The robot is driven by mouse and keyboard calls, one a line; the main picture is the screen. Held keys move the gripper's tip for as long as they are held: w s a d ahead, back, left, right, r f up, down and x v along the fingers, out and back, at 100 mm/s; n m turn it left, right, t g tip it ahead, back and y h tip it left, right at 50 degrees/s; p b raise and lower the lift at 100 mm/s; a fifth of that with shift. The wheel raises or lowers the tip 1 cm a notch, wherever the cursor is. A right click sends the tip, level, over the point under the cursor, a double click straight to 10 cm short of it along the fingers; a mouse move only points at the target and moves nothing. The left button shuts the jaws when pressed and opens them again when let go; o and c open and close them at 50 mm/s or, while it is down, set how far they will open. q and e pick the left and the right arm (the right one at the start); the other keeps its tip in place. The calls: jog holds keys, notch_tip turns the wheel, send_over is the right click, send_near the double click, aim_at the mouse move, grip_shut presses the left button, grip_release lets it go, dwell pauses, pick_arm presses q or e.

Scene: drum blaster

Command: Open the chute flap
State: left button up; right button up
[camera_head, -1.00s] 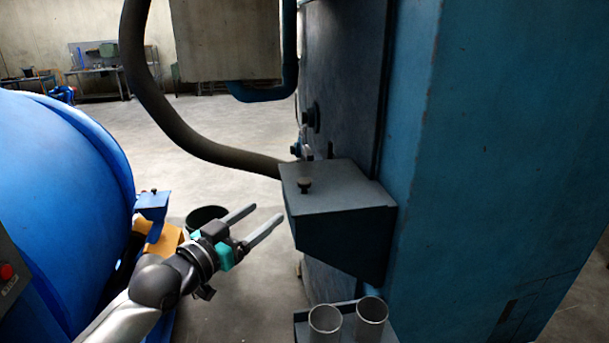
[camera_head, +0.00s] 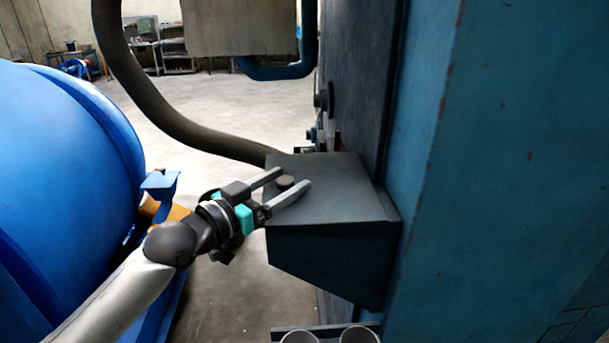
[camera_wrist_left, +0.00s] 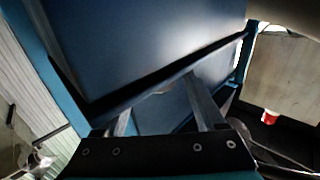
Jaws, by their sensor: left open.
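The chute is a dark blue-grey box on the side of the blue machine, and its flap (camera_head: 335,190) is the flat, closed lid on top. A small round dark knob (camera_head: 285,182) stands on the flap near its left edge. My left gripper (camera_head: 294,178) is open, with its two fingers on either side of the knob. I cannot tell whether they touch it. In the left wrist view, the fingers (camera_wrist_left: 160,102) reach toward dark blue panels, and the knob is mostly hidden. My right gripper is not in view.
The blue machine wall (camera_head: 500,150) rises right of the chute. A thick hose (camera_head: 160,105) runs behind the chute. A big blue drum (camera_head: 60,170) is at the left. The floor behind is free.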

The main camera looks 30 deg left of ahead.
pick_arm(q)
jog(key=shift+w, duration=0.35)
jog(key=shift+s, duration=0.1)
jog(key=shift+c, duration=0.7)
grip_shut()
dwell(0.5)
